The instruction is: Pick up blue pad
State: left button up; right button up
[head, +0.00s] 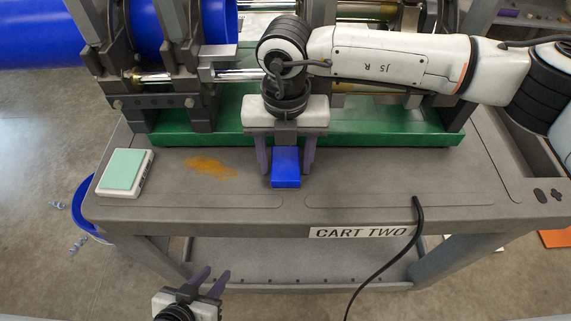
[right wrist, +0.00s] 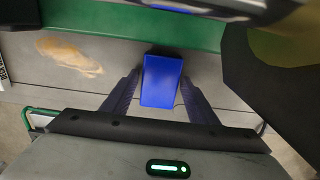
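The blue pad (head: 286,168) is a small rectangular block lying on the grey cart top, just in front of the green base. It also shows in the right wrist view (right wrist: 161,82). My right gripper (head: 286,168) is over it, pointing down, with one purple finger on each side. The fingers are open, with narrow gaps to the pad visible in the head view; in the right wrist view the fingertips (right wrist: 160,78) look close to its sides. My left gripper (head: 211,280) is low in front of the cart, open and empty.
A white box with a mint-green top (head: 125,173) sits at the cart's left. An orange-brown stain (head: 210,167) lies between it and the pad. The green base (head: 380,138) with clamps and a blue pipe (head: 30,35) stands behind. A black cable (head: 385,256) hangs over the front edge.

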jog(key=c, duration=0.8)
jog(key=shift+o, duration=0.2)
jog(key=shift+r, duration=0.15)
notch_tip(320, 180, up, 28)
jog(key=b, duration=0.1)
